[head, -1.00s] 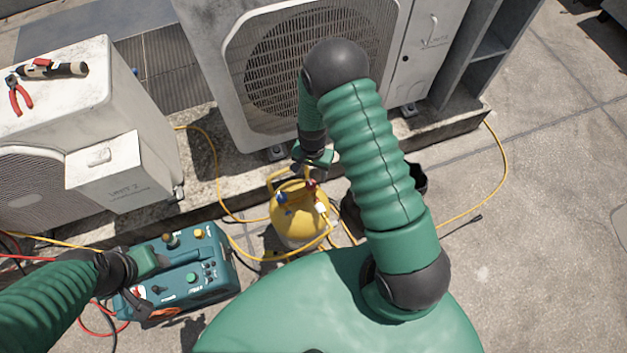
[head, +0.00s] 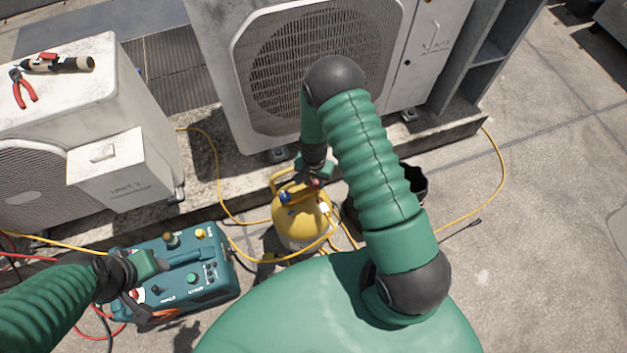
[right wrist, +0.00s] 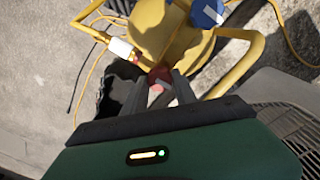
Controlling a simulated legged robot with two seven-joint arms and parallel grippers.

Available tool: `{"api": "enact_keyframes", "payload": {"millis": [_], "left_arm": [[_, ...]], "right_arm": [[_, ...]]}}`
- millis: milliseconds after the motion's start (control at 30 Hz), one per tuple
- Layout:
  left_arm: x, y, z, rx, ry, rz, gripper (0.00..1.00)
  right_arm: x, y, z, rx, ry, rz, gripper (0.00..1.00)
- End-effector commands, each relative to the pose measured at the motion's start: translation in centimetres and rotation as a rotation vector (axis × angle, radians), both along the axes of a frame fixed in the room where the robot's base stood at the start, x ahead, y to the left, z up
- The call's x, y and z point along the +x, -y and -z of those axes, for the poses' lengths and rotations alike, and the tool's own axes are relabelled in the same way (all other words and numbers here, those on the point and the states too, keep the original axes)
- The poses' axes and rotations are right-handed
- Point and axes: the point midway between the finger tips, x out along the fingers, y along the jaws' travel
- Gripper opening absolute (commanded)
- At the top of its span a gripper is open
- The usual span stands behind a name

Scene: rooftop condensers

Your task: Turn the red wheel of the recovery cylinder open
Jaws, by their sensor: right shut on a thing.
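The yellow recovery cylinder (head: 299,222) stands on the roof in front of the condenser. Its red wheel (right wrist: 159,76) shows between the fingertips of my right gripper (right wrist: 162,92) in the right wrist view, and the fingers are shut on it. A blue wheel (right wrist: 207,12) sits on the cylinder's other side. In the head view my right gripper (head: 312,180) is at the cylinder top and partly hides the wheel. My left gripper (head: 143,283) is over the teal machine; its fingers are too unclear to tell open from shut.
The teal machine (head: 205,283) with knobs stands left of the cylinder. Yellow hoses (head: 216,180) loop over the roof around the cylinder. A dark bucket (head: 414,184) is behind my right arm. Pliers (head: 24,90) and a torch-like tool lie on the left condenser (head: 95,130). Open roof lies right.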

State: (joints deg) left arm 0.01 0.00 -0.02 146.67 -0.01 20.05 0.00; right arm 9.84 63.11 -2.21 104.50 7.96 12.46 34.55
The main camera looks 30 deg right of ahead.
Motion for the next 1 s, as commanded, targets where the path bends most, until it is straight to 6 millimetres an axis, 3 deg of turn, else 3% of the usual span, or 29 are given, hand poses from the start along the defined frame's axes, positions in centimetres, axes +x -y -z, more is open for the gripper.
{"api": "enact_keyframes", "payload": {"millis": [467, 1000], "left_arm": [[0.0, 0.0, -0.3, 0.000, 0.000, 0.001, 0.52], [0.0, 0.0, -1.9, 0.000, 0.000, 0.001, 0.52]], "right_arm": [[0.1, -0.3, -0.1, 0.005, 0.001, -0.055, 0.00], [0.1, -0.3, -0.2, 0.007, -0.001, -0.478, 0.00]]}}
